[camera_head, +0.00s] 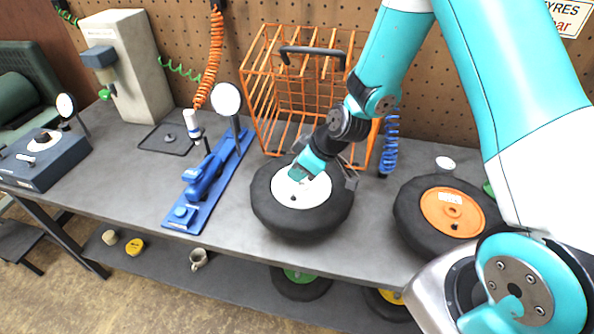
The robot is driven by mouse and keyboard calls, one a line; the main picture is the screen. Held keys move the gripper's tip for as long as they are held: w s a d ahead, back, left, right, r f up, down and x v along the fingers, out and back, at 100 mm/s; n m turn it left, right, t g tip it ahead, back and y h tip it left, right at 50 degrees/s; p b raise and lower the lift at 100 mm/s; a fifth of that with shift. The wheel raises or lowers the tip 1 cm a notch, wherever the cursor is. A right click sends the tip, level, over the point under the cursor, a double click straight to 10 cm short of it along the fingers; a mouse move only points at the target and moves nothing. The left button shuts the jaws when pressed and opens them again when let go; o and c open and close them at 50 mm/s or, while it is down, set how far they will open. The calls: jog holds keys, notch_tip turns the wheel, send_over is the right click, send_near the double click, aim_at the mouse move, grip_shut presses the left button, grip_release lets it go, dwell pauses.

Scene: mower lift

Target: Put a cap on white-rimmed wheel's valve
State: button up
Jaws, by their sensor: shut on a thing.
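The white-rimmed wheel (322,219) lies flat on the bench, with a black tyre around a white rim (315,191). A small dark spot, perhaps its valve, shows on the near part of the rim.
An orange wire cage (262,95) stands just behind the wheel. A blue pump stand (211,178) with a round gauge is at left. An orange-rimmed wheel (408,212) lies at right. Bare bench (225,232) shows at front left. Wheels and a mug are on the lower shelf.

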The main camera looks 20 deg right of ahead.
aim_at(292, 194)
jog(key=shift+a+r+n+g+y, duration=0.1)
jog(key=shift+a+n+g+y, duration=0.3)
jog(key=shift+n, duration=0.3)
jog(key=shift+a+f+b, duration=0.1)
jog(key=shift+f+b, duration=0.85)
jog(key=shift+f, duration=0.6)
jog(key=shift+f+b, duration=0.8)
jog(key=shift+f+b, duration=1.2)
jog(key=shift+b, duration=0.25)
jog(key=o, duration=1)
jog(key=shift+c, duration=0.2)
jog(key=shift+s, duration=0.1)
jog(key=shift+o, duration=1.2)
jog(key=shift+r, duration=0.15)
